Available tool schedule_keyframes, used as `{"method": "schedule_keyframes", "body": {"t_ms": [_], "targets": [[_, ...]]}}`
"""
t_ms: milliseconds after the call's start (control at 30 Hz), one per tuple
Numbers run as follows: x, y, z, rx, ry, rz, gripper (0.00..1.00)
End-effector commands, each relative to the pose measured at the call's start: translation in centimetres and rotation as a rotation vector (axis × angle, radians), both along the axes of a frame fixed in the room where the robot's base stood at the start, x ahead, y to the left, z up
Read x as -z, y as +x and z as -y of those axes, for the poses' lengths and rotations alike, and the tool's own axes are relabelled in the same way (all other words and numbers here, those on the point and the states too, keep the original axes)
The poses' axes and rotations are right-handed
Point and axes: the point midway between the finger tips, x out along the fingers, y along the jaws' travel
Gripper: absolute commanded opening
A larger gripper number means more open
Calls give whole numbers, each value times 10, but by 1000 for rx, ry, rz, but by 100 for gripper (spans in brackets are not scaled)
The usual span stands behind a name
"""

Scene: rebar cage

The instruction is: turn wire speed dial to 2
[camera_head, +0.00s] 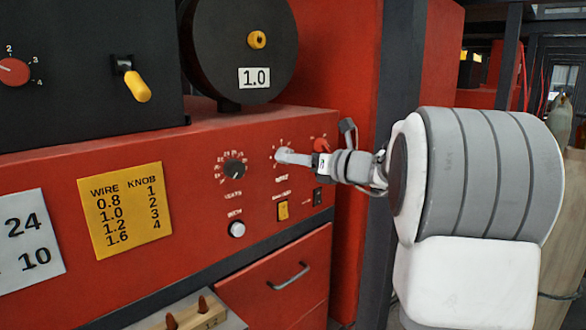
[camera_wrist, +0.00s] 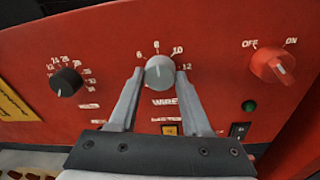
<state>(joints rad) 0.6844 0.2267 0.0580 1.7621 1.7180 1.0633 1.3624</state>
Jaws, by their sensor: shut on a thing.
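The wire speed dial (camera_wrist: 160,70) is a light grey round knob on the red panel, with "WIRE" printed below it. Numbers 6, 8, 10 and 12 show around its upper side in the wrist view; the lower numbers are hidden by my fingers. I cannot tell surely where its pointer stands. My gripper (camera_wrist: 160,76) has one finger on each side of the knob and is shut on it. In the head view my gripper (camera_head: 284,156) reaches the panel from the right and largely covers the dial.
A black dial (camera_wrist: 66,82) sits left of the grey one, a red OFF/ON knob (camera_wrist: 272,65) to its right. A yellow switch (camera_head: 283,210) and a pale button (camera_head: 237,229) lie below.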

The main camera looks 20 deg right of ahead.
Motion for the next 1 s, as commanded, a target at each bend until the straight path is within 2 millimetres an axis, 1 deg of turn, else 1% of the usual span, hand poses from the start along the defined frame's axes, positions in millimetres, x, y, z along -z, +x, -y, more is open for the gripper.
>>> {"method": "schedule_keyframes", "body": {"t_ms": [33,67,1000], "targets": [[5,0,-1,-1,-44,17,0],[5,0,-1,-1,-71,26,0],[5,0,-1,-1,-910,332,0]]}}
